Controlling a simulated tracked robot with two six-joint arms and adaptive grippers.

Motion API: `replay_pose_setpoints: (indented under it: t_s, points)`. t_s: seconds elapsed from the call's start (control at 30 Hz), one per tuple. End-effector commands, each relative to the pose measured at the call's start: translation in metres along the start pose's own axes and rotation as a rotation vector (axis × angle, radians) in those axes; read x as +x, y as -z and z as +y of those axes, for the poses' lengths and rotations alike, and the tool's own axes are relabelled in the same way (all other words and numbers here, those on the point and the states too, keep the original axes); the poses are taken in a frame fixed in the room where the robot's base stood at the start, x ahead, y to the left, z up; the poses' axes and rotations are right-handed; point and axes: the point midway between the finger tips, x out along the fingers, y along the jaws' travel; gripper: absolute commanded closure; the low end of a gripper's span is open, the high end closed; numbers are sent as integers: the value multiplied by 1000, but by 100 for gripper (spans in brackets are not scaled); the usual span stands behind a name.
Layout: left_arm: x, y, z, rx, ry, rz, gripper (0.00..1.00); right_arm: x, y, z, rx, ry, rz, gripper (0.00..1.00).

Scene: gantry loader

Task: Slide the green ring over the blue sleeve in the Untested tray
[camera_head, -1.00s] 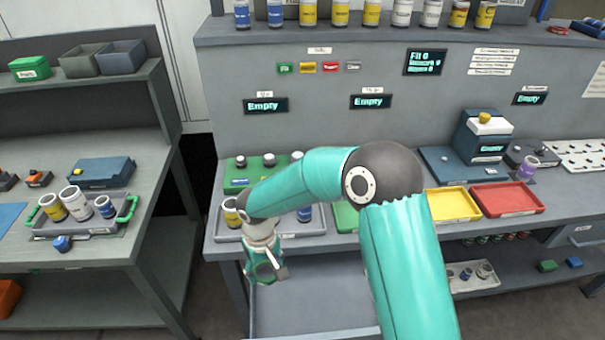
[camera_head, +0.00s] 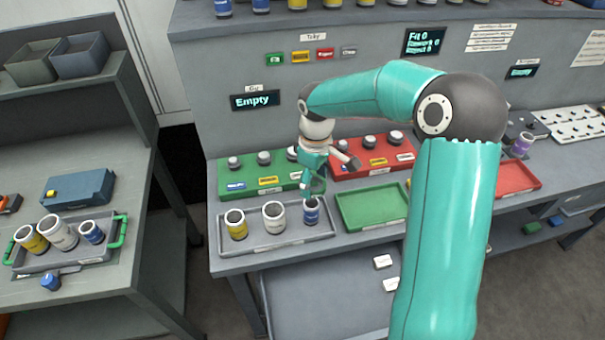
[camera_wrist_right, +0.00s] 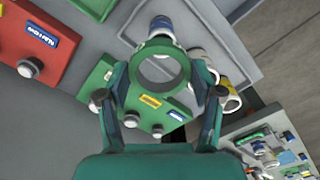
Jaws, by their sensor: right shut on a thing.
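My right gripper (camera_head: 314,184) is shut on the green ring (camera_wrist_right: 134,74), whose open hole faces the right wrist camera. In the head view the ring is hard to tell from the teal gripper. The gripper is just above the blue sleeve (camera_head: 311,212), which stands upright at the right end of a grey tray (camera_head: 262,247); the tray's label is too small to read. In the wrist view the blue sleeve (camera_wrist_right: 161,25) shows beyond the ring's rim, not centred in the hole. A white sleeve (camera_head: 274,217) and a yellow sleeve (camera_head: 236,224) stand beside it. My left gripper is out of view.
A green plate with knobs (camera_head: 258,184) and a red one (camera_head: 350,172) lie behind the tray. An empty green tray (camera_head: 370,208) is to its right. On the left bench, a tray with green handles (camera_head: 72,262) holds yellow, white and blue sleeves.

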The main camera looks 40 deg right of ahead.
Motion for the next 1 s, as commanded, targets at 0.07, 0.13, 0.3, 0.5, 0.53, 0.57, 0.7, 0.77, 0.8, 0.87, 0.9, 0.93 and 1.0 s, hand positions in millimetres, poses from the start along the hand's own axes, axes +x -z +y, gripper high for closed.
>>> replay_pose_setpoints:
  t_s: [0.07, 0.13, 0.3, 0.5, 0.53, 0.57, 0.7, 0.77, 0.8, 0.87, 0.9, 0.93, 1.0]
  points:
    - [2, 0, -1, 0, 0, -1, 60, 3, 2, -1, -4, 0, 0, 78]
    - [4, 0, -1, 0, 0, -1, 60, 6, 4, -2, -7, -1, 0, 78]
    - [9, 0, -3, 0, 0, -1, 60, 16, 6, -3, -11, -1, 0, 78]
    - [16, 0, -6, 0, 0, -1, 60, 28, 8, -4, -13, -1, 0, 78]
    - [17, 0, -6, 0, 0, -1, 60, 29, 8, -4, -13, -1, 0, 78]
    - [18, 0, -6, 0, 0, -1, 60, 32, 8, -4, -13, -1, 0, 78]
    - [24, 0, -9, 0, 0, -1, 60, 40, 8, -4, -14, -1, 0, 78]
    - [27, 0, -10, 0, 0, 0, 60, 44, 8, -4, -14, -1, 0, 78]
    - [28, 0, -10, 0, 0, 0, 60, 46, 8, -4, -14, -1, 0, 78]
    - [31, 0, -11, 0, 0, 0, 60, 50, 8, -4, -14, -1, 0, 78]
    - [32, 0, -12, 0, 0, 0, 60, 52, 8, -4, -14, -1, 0, 78]
    - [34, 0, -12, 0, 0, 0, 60, 54, 8, -4, -14, -1, 1, 78]
    - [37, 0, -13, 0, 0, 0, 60, 58, 9, -4, -14, -1, 1, 78]
